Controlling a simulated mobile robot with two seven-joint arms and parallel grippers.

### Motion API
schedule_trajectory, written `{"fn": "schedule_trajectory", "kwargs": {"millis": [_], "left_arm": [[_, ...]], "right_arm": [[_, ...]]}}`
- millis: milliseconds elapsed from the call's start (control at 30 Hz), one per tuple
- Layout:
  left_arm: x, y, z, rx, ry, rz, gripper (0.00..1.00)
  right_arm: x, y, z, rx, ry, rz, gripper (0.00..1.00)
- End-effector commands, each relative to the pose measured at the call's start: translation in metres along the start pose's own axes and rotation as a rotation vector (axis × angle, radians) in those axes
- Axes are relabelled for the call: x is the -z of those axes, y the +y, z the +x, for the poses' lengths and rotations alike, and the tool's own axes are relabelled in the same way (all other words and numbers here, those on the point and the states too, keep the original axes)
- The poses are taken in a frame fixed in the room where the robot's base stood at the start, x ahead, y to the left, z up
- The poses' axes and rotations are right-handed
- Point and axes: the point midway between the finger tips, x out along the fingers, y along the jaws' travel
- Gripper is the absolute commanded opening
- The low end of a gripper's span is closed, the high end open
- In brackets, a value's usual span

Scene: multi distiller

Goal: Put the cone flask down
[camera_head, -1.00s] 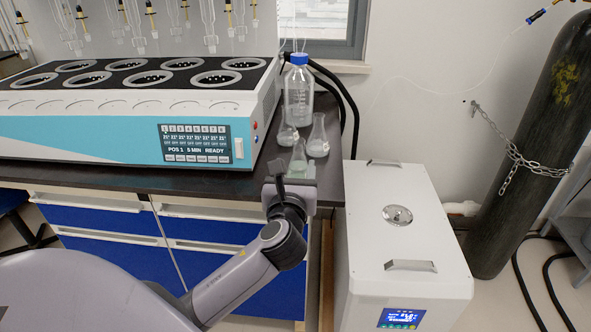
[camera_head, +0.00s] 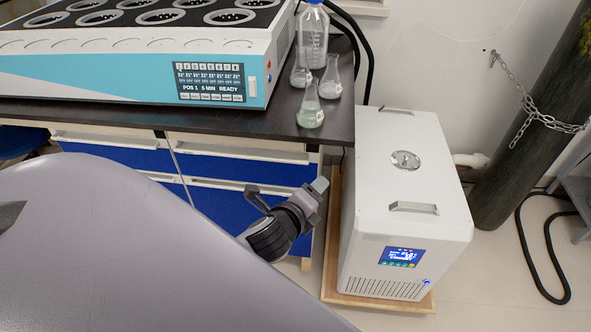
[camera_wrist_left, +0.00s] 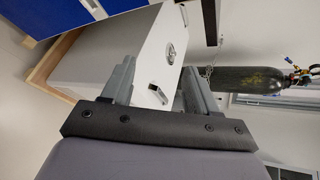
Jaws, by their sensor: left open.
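A cone flask (camera_head: 310,115) with pale green liquid stands upright on the dark bench top (camera_head: 200,117), near its front right corner. Two more cone flasks, one with whitish contents (camera_head: 331,84) and one behind it to the left (camera_head: 299,76), stand close by. My left gripper (camera_head: 320,186) is below the bench top, in front of the blue drawers, apart from the flasks. In the left wrist view its two fingers (camera_wrist_left: 157,88) are spread with nothing between them. My right gripper is not in view.
A clear bottle (camera_head: 313,40) stands behind the flasks. The multi-position distiller (camera_head: 130,75) fills the bench to the left. A white chiller box (camera_head: 405,190) stands right of the bench, with a chained dark gas cylinder (camera_head: 535,110) beyond it.

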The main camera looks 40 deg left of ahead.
Motion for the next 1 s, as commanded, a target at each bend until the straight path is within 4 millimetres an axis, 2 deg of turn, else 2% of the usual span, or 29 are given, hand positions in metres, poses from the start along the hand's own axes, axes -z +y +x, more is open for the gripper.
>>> {"fn": "schedule_trajectory", "kwargs": {"millis": [33,200,400,500,600,700,1000], "left_arm": [[0.015,0.018,-0.008,-0.03,0.053,-0.148,0.59],[0.06,0.066,-0.04,-0.153,0.19,-0.708,0.59],[0.096,0.107,-0.082,-0.332,0.242,-1.337,0.59],[0.105,0.119,-0.098,-0.4,0.237,-1.567,0.59],[0.11,0.125,-0.108,-0.443,0.226,-1.718,0.59],[0.112,0.128,-0.112,-0.464,0.218,-1.789,0.59],[0.112,0.128,-0.113,-0.466,0.217,-1.802,0.59]], "right_arm": [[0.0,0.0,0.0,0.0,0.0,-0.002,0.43],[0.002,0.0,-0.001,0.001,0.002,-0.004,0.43],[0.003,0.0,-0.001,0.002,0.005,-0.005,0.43],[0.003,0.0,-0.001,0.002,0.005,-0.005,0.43],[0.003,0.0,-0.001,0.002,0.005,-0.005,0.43],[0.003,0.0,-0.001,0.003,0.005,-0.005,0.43],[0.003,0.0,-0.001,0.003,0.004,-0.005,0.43]]}}
